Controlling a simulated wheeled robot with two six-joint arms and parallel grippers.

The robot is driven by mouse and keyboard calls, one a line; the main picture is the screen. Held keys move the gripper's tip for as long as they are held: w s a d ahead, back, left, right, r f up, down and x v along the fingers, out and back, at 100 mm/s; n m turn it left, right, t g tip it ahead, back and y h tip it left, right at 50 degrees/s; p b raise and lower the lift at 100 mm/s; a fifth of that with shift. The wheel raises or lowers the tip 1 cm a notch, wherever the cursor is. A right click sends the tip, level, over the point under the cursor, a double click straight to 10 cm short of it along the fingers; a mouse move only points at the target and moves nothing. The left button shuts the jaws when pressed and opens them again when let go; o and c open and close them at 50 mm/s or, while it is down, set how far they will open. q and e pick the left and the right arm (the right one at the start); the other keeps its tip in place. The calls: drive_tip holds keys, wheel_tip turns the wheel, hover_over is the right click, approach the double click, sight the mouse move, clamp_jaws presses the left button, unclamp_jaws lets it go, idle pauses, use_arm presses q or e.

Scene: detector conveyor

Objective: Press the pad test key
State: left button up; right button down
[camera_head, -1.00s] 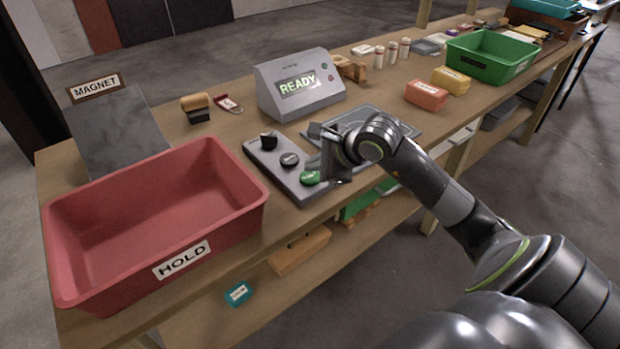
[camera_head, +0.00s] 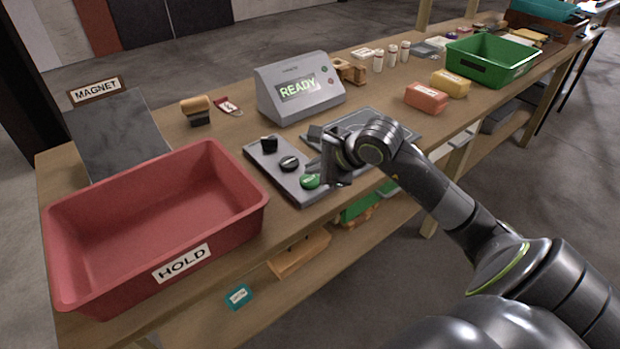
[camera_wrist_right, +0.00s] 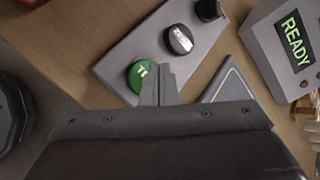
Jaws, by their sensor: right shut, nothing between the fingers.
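A grey control panel (camera_head: 268,160) lies on the bench with a black knob (camera_head: 269,144), a round dark key with a pale bar (camera_head: 289,163) and a green key (camera_head: 310,181) in a row. In the right wrist view the green key (camera_wrist_right: 139,76) carries partly hidden white lettering. My right gripper (camera_head: 325,172) is shut and empty, right beside the green key. In the wrist view its fingertips (camera_wrist_right: 158,72) overlap the key's right edge; I cannot tell whether they touch it. The grey console (camera_head: 298,88) shows READY. My left gripper is not in view.
A red HOLD bin (camera_head: 165,262) stands left of the panel. A flat grey pad (camera_head: 372,117) lies partly behind my right gripper. Orange and yellow blocks (camera_head: 426,98) and a green bin (camera_head: 493,57) stand farther right.

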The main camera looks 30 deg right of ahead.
sight(315, 181)
drive_tip(key=shift+f, duration=0.1)
idle(0.7)
drive_tip(key=shift+f+b, duration=0.35)
drive_tip(key=shift+b, duration=0.4)
drive_tip(key=shift+f+b, duration=0.45)
drive_tip(key=shift+b, duration=0.15)
idle(0.4)
drive_tip(key=shift+r, duration=0.1)
drive_tip(key=shift+r+p, duration=0.35)
drive_tip(key=shift+r, duration=0.4)
drive_tip(key=shift+r+p, duration=1.25)
drive_tip(key=shift+r, duration=1.3)
